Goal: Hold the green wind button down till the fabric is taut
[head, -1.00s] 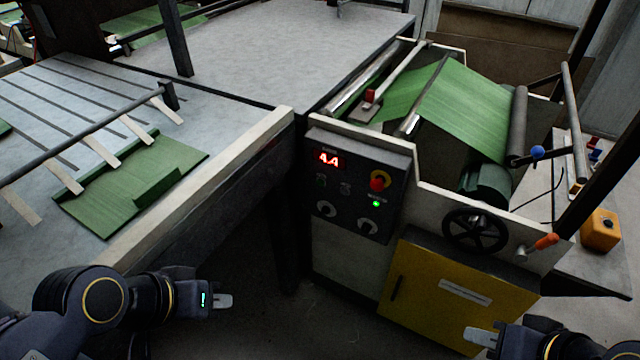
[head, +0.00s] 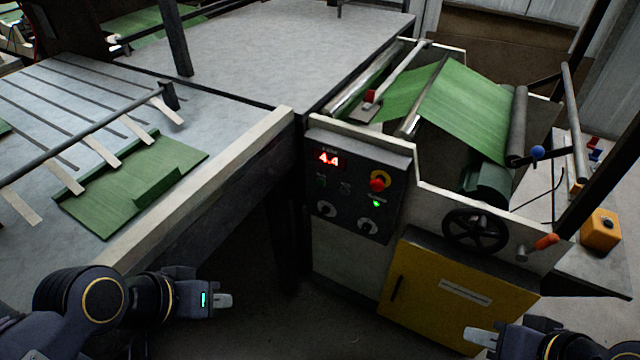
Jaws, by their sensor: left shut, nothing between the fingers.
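The control panel (head: 357,188) on the machine's front holds a lit red display (head: 327,158) reading 4.4. Below the display is a dim green button (head: 321,181). A red stop button on a yellow ring (head: 379,181) and a lit green lamp (head: 376,204) are at the panel's right. The green fabric (head: 465,112) runs over the rollers and looks fairly flat. My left gripper (head: 226,300) is shut and empty, below and left of the panel, touching nothing. My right gripper (head: 480,337) is low in front of the yellow door; I cannot tell its jaw state.
A black handwheel (head: 475,231) and an orange-handled crank (head: 545,241) sit right of the panel. The yellow cabinet door (head: 458,295) is below. The left table (head: 60,90) carries a green sack piece (head: 180,155). Open floor lies between the table and machine.

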